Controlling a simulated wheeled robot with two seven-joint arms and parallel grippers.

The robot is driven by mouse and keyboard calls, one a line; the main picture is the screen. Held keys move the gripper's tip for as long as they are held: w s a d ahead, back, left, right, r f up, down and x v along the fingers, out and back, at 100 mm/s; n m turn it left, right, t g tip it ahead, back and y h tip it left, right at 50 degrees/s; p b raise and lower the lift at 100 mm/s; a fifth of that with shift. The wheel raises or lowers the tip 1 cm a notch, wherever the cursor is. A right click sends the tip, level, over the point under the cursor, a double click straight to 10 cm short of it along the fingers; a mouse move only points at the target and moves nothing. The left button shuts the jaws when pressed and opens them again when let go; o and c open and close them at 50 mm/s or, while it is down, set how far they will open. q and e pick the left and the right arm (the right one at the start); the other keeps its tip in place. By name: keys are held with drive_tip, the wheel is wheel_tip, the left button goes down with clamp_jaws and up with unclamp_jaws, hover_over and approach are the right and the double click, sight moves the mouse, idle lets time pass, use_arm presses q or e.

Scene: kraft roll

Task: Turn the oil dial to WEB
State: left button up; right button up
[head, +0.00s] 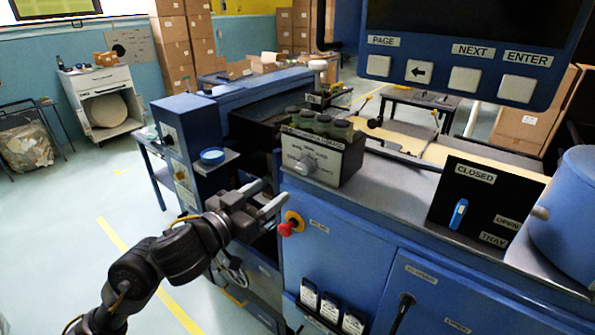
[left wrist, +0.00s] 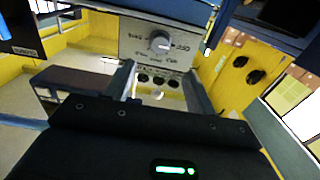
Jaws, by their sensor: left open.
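The oil dial (head: 307,166) is a round grey knob on the pale front plate of a dark box on the blue machine. Small labels surround it, too small to read surely in the head view. The dial also shows in the left wrist view (left wrist: 160,42), upper centre, with blurred labels around it. My left gripper (head: 271,197) is open and empty, in front of the machine, below and left of the dial and apart from it. In the left wrist view its two fingers (left wrist: 158,90) point toward the dial plate. My right gripper is not in view.
A red button (head: 287,228) on a yellow base sits close below my left fingers. A blue switch (head: 458,214) is on the black CLOSED/OPEN panel at right. A button panel (head: 455,75) overhangs the upper right.

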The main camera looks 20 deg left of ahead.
sight(302, 169)
use_arm(q)
drive_tip(key=x, duration=0.9)
drive_tip(key=shift+w+d, duration=0.1)
drive_tip(key=shift+w, duration=0.25)
drive_tip(key=shift+w+d, duration=0.2)
drive_tip(key=shift+w, duration=0.35)
drive_tip(key=c, duration=1)
drive_tip(key=shift+o, duration=0.2)
drive_tip(key=m+b, duration=0.1)
drive_tip(key=m, duration=0.2)
drive_tip(key=shift+m, duration=0.3)
drive_tip(key=shift+m+b, duration=0.65)
drive_tip(key=shift+m, duration=1.95)
